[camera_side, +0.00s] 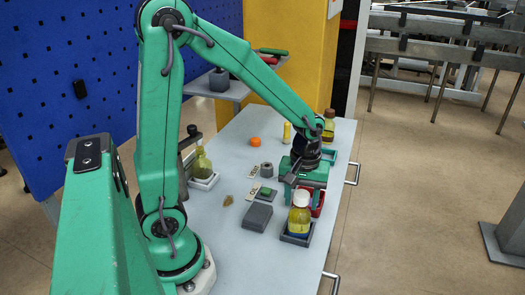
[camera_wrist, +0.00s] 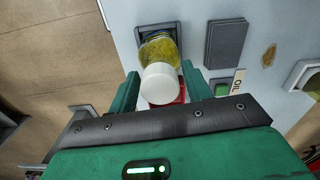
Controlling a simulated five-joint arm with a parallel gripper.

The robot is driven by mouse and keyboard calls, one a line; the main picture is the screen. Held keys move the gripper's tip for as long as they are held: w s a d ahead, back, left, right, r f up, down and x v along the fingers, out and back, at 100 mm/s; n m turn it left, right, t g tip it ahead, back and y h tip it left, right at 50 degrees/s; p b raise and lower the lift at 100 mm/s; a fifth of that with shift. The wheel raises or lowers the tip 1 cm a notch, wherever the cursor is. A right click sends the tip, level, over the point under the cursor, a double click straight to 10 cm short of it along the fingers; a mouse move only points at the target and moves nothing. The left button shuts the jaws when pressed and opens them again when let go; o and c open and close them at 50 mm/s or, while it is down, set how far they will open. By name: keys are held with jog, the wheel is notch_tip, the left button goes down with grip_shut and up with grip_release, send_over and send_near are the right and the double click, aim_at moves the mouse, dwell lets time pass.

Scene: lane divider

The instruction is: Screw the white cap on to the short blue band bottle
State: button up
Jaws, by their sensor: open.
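A short bottle (camera_side: 299,220) of yellow liquid stands upright in a dark grey square holder (camera_side: 296,240) near the right side of the table. A little blue shows low on it. The white cap (camera_side: 301,198) sits on its top; how tightly cannot be told. In the wrist view the cap (camera_wrist: 160,83) faces the camera, with the bottle (camera_wrist: 160,52) behind it. My gripper (camera_side: 305,190) is open, just behind the bottle in the side view. In the wrist view its fingers stand apart on both sides of the cap, without clear contact.
A red tray (camera_side: 318,205) lies under my gripper. A grey block (camera_side: 257,217) and a small green-topped block (camera_side: 266,192) are to its left. Other bottles stand at left (camera_side: 202,165) and at the back (camera_side: 328,128). An orange ball (camera_side: 255,141) lies farther back.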

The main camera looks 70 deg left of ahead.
jog(key=shift+n, duration=0.4)
jog(key=shift+n, duration=0.6)
jog(key=shift+n, duration=0.3)
jog(key=shift+n, duration=0.6)
jog(key=shift+n, duration=0.8)
jog(key=shift+n, duration=0.9)
